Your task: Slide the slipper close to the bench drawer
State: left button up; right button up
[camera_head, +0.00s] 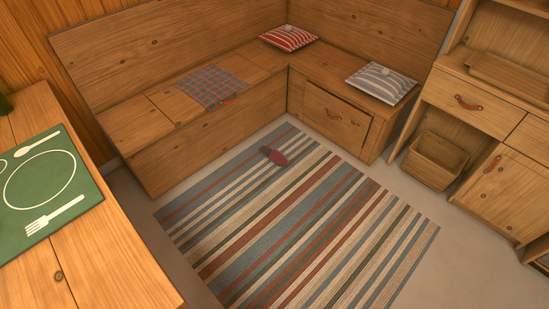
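A small dark red slipper (274,156) lies on the far part of the striped rug, in front of the corner of the wooden bench. The bench drawer (336,119) is in the right-hand section of the bench and has a small leather pull (333,115). The drawer front looks slightly askew, and I cannot tell whether it is a little open. The slipper is apart from the drawer, to its left and nearer to me. Neither of my grippers is in view.
The striped rug (300,215) covers the middle floor. A table (110,255) with a green placemat (85,205) stands at left. Cushions (288,38) (381,82) and a checked cloth (209,87) lie on the bench (190,145). A basket (434,160) sits under the cabinet (490,185).

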aim_at(276, 156)
jog(key=i+l, duration=0.15)
jog(key=l, duration=0.2)
jog(key=i+l, duration=0.2)
jog(key=l, duration=0.15)
jog(key=i+l, duration=0.15)
jog(key=l, duration=0.25)
jog(key=z, duration=0.05)
